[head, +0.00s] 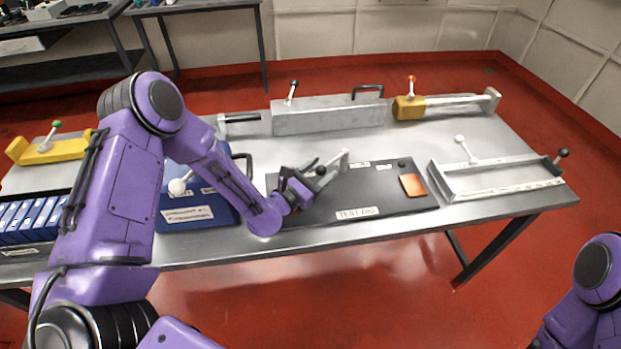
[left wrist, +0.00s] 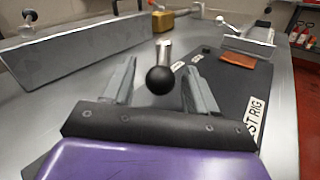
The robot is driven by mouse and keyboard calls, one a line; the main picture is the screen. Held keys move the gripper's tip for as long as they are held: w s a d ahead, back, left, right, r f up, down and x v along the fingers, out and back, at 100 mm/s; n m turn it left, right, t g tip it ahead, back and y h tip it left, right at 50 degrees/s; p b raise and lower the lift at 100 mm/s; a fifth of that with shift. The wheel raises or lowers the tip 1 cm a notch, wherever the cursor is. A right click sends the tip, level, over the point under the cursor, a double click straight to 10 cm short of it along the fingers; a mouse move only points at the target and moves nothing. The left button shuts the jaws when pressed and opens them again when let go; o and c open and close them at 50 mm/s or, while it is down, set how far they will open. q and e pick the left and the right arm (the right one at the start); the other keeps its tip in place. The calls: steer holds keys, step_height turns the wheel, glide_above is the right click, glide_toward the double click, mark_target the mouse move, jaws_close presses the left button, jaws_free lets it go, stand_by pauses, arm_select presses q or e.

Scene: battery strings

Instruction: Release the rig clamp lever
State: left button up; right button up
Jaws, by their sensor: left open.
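The test rig is a black plate (head: 385,200) with a white label, on the table's middle front. Its clamp lever shows as a pale metal bar (head: 343,160) with a black ball knob (head: 321,170). In the left wrist view the black knob (left wrist: 160,80) appears between the two grey fingers, with the bar (left wrist: 164,50) behind it. My left gripper (head: 318,174) is open over the rig plate's left part, with a finger on each side of the knob. I cannot tell whether a finger touches it. My right gripper is out of view.
An orange pad (head: 412,185) lies on the plate's right. A grey frame with levers (head: 490,181) stands to the right, a long grey box (head: 328,116) and a yellow block (head: 408,108) behind. A blue case (head: 200,212) is left of the plate, partly behind my left arm.

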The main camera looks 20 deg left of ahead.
arm_select(q)
steer(key=b+v, duration=0.1)
steer(key=v, duration=0.7)
steer(key=shift+a, duration=0.1)
steer(key=shift+w, duration=0.1)
